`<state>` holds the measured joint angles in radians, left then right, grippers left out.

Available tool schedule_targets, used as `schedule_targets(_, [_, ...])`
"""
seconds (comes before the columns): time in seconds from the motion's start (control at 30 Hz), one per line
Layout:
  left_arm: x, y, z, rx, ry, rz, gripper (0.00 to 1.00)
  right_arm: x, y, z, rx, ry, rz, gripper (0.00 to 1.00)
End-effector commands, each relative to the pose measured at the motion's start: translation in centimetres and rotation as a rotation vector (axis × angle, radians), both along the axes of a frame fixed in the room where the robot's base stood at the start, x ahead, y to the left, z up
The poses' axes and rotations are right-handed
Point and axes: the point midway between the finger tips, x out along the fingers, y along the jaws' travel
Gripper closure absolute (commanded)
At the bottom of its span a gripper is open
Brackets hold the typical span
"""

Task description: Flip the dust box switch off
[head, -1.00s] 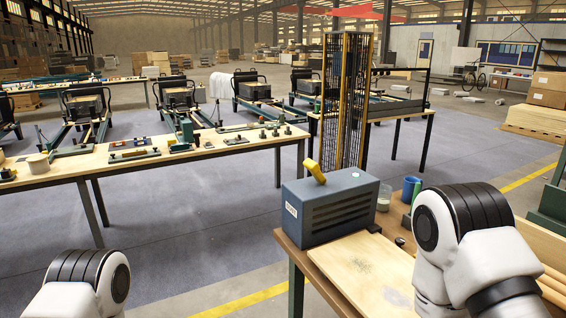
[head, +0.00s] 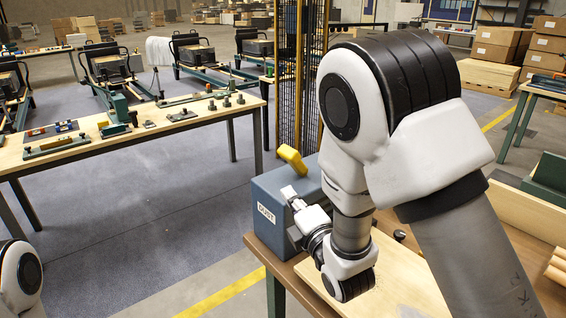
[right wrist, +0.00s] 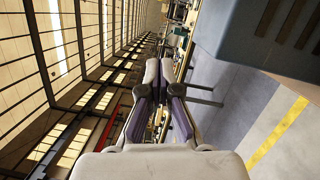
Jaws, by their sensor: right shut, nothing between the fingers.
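The blue-grey dust box (head: 262,232) with a white DUST label stands on a wooden bench, left of my right arm in the head view. Its yellow switch lever (head: 292,160) sticks up from the top and leans to the upper left. My right gripper (head: 289,193) is shut and empty, in front of the box's face, with its tips a little below the lever. My right arm hides much of the box. In the right wrist view the shut fingers (right wrist: 155,75) show, with part of the box at upper right. The lever is not seen there. My left gripper is out of view.
The bench top with a pale board (head: 395,285) lies under my right forearm. A yellow mesh guard (head: 288,75) rises behind the box. A long table (head: 75,150) with small parts stands at left. Open floor lies between that table and the bench.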

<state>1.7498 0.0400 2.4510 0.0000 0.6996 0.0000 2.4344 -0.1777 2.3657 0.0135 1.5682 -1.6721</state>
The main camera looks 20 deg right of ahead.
Motion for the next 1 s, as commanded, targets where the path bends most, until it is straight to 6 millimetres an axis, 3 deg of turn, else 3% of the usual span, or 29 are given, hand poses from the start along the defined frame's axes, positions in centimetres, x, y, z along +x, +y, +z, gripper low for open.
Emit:
schedule_targets(0.17, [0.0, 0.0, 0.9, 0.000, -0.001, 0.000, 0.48, 2.0, 0.2, 0.4, 0.002, 0.000, 0.000, 1.00])
schedule_targets(0.53, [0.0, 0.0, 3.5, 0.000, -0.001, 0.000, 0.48, 10.0, 1.1, 1.0, 0.003, -0.001, -0.001, 1.00])
schedule_targets(0.7, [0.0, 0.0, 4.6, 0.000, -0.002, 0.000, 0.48, 10.8, -1.7, 1.6, 0.005, 0.002, -0.003, 1.00])
schedule_targets(1.0, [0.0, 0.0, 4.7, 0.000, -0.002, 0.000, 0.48, 11.1, -2.6, 1.5, 0.001, 0.002, 0.001, 1.00])
